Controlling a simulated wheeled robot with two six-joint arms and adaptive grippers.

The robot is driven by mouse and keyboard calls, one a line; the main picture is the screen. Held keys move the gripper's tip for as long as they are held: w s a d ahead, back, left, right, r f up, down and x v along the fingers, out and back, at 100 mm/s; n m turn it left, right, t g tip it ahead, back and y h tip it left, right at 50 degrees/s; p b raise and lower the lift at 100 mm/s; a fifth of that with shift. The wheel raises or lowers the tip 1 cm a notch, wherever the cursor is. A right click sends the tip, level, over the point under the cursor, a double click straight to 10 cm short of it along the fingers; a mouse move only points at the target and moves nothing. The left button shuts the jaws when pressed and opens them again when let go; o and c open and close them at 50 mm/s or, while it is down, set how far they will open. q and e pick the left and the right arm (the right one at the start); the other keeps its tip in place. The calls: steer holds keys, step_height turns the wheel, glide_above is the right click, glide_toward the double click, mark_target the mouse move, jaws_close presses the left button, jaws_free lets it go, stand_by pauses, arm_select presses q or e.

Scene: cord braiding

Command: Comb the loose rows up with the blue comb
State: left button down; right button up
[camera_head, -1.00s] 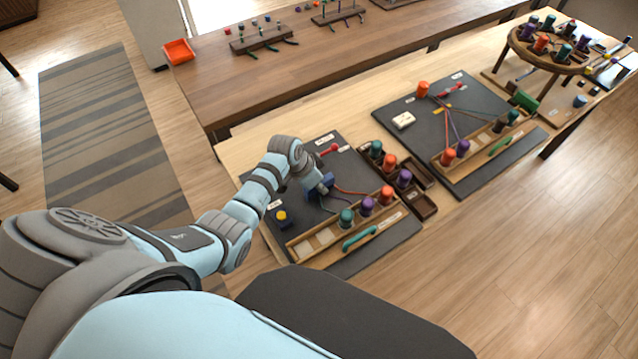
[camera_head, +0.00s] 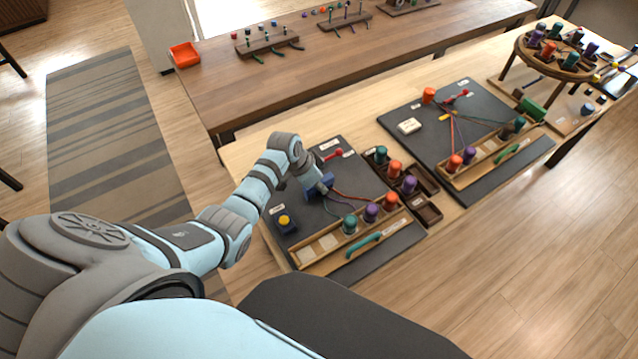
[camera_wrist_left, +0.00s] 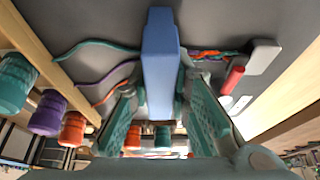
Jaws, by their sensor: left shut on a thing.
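My left gripper (camera_wrist_left: 165,115) is shut on the blue comb (camera_wrist_left: 162,60), a plain blue block in the left wrist view. In the head view the comb (camera_head: 319,187) is over the near dark board (camera_head: 342,178), below the red clamp (camera_head: 334,155). The red clamp also shows in the left wrist view (camera_wrist_left: 233,78), with a short orange, purple and teal braid (camera_wrist_left: 212,54) beside the comb. Teal (camera_wrist_left: 88,43), purple (camera_wrist_left: 80,84) and orange (camera_wrist_left: 112,92) cords run out on the comb's other side. The comb's working edge and its contact with the braid are hidden. My right gripper is not in view.
Teal (camera_head: 349,224), purple (camera_head: 371,213) and orange (camera_head: 390,202) bobbins stand in a wooden rack with a teal handle (camera_head: 363,246). A yellow button (camera_head: 284,220) is left of it. A dark spool tray (camera_head: 428,214) and a second braiding board (camera_head: 480,108) lie to the right.

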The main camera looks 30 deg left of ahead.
arm_select(q)
step_height(320, 180, up, 3)
steer(key=p, duration=0.3)
steer(key=shift+d, duration=0.15)
steer(key=shift+r, duration=0.4)
steer(key=r, duration=0.5)
steer(key=shift+s+d+r+b, duration=0.1)
steer(key=shift+s+d+b, duration=0.15)
steer(key=shift+d+b, duration=0.05)
